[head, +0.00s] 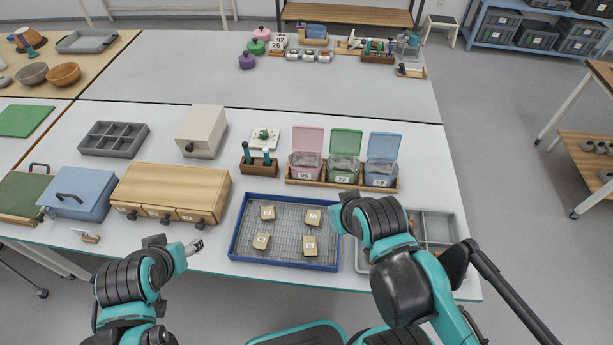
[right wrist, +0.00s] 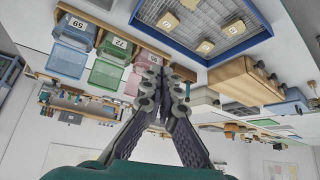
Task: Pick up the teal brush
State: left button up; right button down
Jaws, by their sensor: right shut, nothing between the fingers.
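Two teal-handled tools stand upright in a small dark wooden holder (head: 258,168) on the near table, one teal handle (head: 246,152) at the left and one (head: 266,155) at the right. I cannot tell which one is the brush. The right wrist view, which looks upside down, shows the holder (right wrist: 182,72) just beyond my fingers. My right gripper (right wrist: 160,68) is shut and empty. In the head view its arm reaches over the right edge of the blue tray, with the fingertips hidden. My left gripper (head: 196,245) is at the table's front edge, far from the holder; its jaw state is unclear.
The blue mesh tray (head: 234,240) holds several tan sherds. Pink, green and blue bins (head: 306,150) stand right of the holder. A wooden drawer box (head: 172,188) and a beige box (head: 202,130) stand left of it. A grey divided tray (head: 435,226) lies right.

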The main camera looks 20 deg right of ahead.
aim_at(244, 144)
jog(key=i+j, duration=0.2)
jog(key=j, duration=0.2)
jog(key=i+j+u, duration=0.1)
jog(key=j, duration=0.35)
jog(key=i+j, duration=0.35)
jog(key=i+j+u, duration=0.1)
jog(key=j, duration=0.35)
jog(key=i, duration=0.1)
